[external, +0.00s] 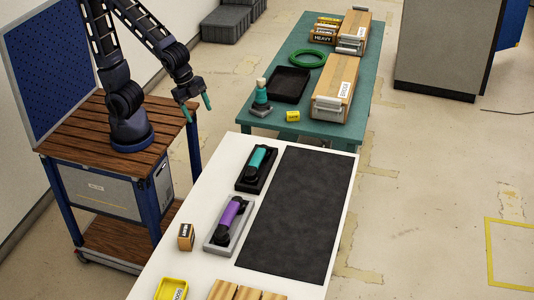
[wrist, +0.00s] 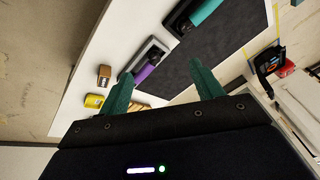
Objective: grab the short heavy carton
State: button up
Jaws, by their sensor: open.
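A short carton with a dark band reading HEAVY (external: 323,38) is at the far end of the green table in the external view, beside a taller, longer carton. I cannot tell whether it is one box or several stacked. My gripper (external: 197,103) hangs in the air near the wooden cart, far from that carton. In the wrist view my gripper (wrist: 162,85) is open, with two teal fingers spread and nothing between them. The HEAVY carton is not visible in the wrist view.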

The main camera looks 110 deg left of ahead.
jog(key=w+d+f+m+g+h, duration=0.15)
jog(key=w+d+f+m, duration=0.3)
jog(key=d+f, duration=0.7)
jog(key=m+g+h, duration=0.1)
jog(key=m+h, duration=0.2)
jog(key=m, duration=0.1)
send_near(185, 231)
jog(key=shift+d+f+y, duration=0.25)
jog(key=shift+d+f, duration=0.35)
jog(key=shift+d, duration=0.05)
jog(key=x, duration=0.5)
jog(key=shift+s, duration=0.1)
jog(key=shift+a+x, duration=0.15)
jog(key=shift+x, duration=1.3)
jog(key=shift+a+x, duration=0.15)
jog(key=shift+x, duration=1.25)
jog(key=shift+c, duration=0.3)
jog(key=c, duration=1.2)
jog(key=shift+c, duration=0.2)
jog(key=shift+r, duration=0.1)
